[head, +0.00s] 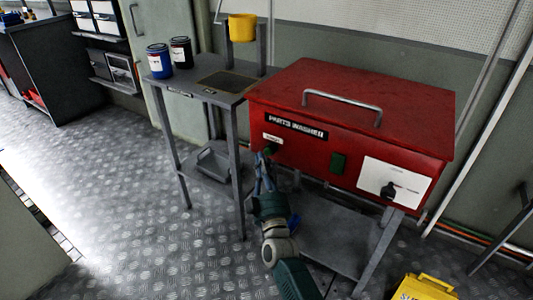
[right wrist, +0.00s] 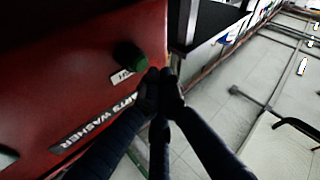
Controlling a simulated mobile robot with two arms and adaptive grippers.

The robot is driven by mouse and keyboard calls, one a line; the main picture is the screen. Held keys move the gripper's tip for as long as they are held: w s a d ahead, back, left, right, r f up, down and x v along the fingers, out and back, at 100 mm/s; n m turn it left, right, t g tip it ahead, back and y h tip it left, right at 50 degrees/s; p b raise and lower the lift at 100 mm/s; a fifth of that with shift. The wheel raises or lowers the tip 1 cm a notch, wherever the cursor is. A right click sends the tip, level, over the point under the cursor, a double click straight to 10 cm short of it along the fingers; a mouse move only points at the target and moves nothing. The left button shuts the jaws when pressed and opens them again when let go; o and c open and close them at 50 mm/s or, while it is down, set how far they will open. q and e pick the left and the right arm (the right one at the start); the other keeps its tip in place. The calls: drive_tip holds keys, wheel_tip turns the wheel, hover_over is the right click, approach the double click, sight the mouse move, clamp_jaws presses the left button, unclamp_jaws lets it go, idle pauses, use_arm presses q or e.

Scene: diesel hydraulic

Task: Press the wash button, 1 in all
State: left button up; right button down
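The red parts washer (head: 345,118) stands on a grey metal stand, with a handle on its lid. A small green round button (head: 269,151) sits low at the left of its front, by a small white label. In the right wrist view, the green button (right wrist: 130,57) sticks out from the red panel on a dark base. My right gripper (head: 262,156) is at the left end of the front, close by the button. In the right wrist view, its fingertips (right wrist: 161,76) are together and empty, beside the button and seemingly apart from it. My left gripper is not in view.
A grey table (head: 205,88) stands to the left with blue and black cans. A yellow sign (head: 424,288) is on the floor at the lower right.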

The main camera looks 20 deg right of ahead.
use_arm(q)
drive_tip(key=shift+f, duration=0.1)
use_arm(e)
drive_tip(key=shift+w+d, duration=0.25)
drive_tip(key=shift+d, duration=0.1)
drive_tip(key=shift+w+d, duration=0.1)
idle(0.5)
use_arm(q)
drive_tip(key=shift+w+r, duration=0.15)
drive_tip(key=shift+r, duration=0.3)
use_arm(e)
drive_tip(key=shift+w+d, duration=0.2)
drive_tip(key=shift+d, duration=0.1)
drive_tip(key=shift+a, duration=0.1)
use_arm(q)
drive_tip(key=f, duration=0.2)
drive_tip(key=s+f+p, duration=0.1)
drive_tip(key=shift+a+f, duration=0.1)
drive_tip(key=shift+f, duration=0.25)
use_arm(e)
drive_tip(key=shift+s+a, duration=0.6)
drive_tip(key=shift+a, duration=0.05)
